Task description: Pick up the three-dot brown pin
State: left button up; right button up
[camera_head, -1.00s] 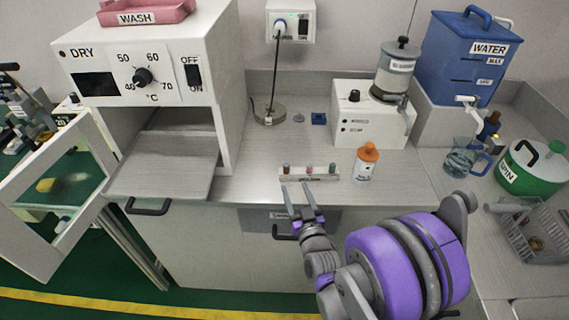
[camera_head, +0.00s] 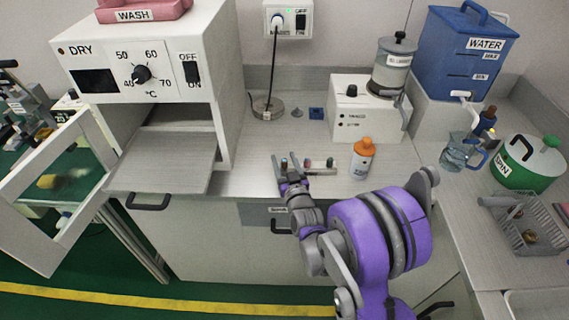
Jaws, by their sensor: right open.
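A pale rack (camera_head: 320,171) near the front edge of the counter holds three small upright pins. The left pin (camera_head: 284,163) has a reddish-brown top; the middle pin (camera_head: 308,163) and the right pin (camera_head: 330,162) stand apart to its right. Any dots are too small to read. My right gripper (camera_head: 284,160) is open, its two fingers on either side of the left pin in this view. I cannot tell whether they touch it. The gripper hides the left end of the rack. My left gripper is not in view.
An orange-capped bottle (camera_head: 362,158) stands just right of the rack. The drying oven (camera_head: 150,75) is at left with its door open and shelf (camera_head: 165,165) out. A small blue block (camera_head: 317,113) lies behind. Counter between rack and block is clear.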

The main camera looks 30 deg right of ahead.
grip_shut()
dwell(0.3)
